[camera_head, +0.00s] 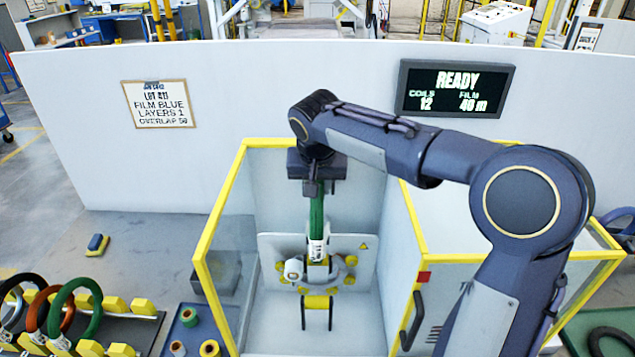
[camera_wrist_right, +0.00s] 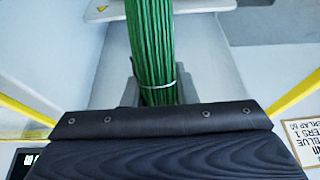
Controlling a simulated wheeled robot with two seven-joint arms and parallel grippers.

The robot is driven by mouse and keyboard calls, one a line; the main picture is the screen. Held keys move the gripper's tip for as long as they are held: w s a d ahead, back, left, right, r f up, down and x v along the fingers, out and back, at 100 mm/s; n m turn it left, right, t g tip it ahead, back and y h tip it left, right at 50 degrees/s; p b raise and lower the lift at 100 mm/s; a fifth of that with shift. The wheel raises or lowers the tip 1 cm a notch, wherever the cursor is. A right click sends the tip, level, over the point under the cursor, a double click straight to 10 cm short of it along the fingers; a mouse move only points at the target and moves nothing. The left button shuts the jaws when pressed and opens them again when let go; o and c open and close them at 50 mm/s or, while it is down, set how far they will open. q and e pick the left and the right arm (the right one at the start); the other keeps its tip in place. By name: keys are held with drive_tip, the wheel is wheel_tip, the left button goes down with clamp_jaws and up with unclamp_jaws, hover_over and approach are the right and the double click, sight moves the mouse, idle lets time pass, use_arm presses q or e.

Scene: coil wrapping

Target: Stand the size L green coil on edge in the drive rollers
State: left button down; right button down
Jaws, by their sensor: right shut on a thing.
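The green coil (camera_head: 317,212) hangs on edge below my right gripper (camera_head: 317,188), seen nearly edge-on inside the yellow-framed booth. A white label shows at its lower part. In the right wrist view the coil (camera_wrist_right: 152,45) is a bundle of green strands with a pale tie, held between the dark fingers (camera_wrist_right: 158,92). The drive rollers (camera_head: 317,302) are yellow, below a grey ring (camera_head: 343,275) on the wrapping machine. The coil's lower end overlaps the ring in the picture; I cannot tell whether it touches the rollers. My left gripper is out of view.
The booth's yellow frame (camera_head: 212,225) and open door with a handle (camera_head: 410,320) stand close around my arm. A rack (camera_head: 140,328) with several coils is at lower left, beside a blue tray (camera_head: 188,335) of small rolls. The display (camera_head: 455,88) reads READY.

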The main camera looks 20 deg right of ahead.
drive_tip(key=shift+w+f, duration=0.15)
drive_tip(key=shift+f, duration=0.1)
drive_tip(key=shift+f+b, duration=2.1)
drive_tip(key=shift+f, duration=3.45)
drive_tip(key=shift+f+b, duration=0.55)
drive_tip(key=c, duration=1.1)
unclamp_jaws()
drive_tip(key=shift+f, duration=0.1)
drive_tip(key=shift+p+v, duration=1.8)
drive_tip(key=shift+v, duration=2.2)
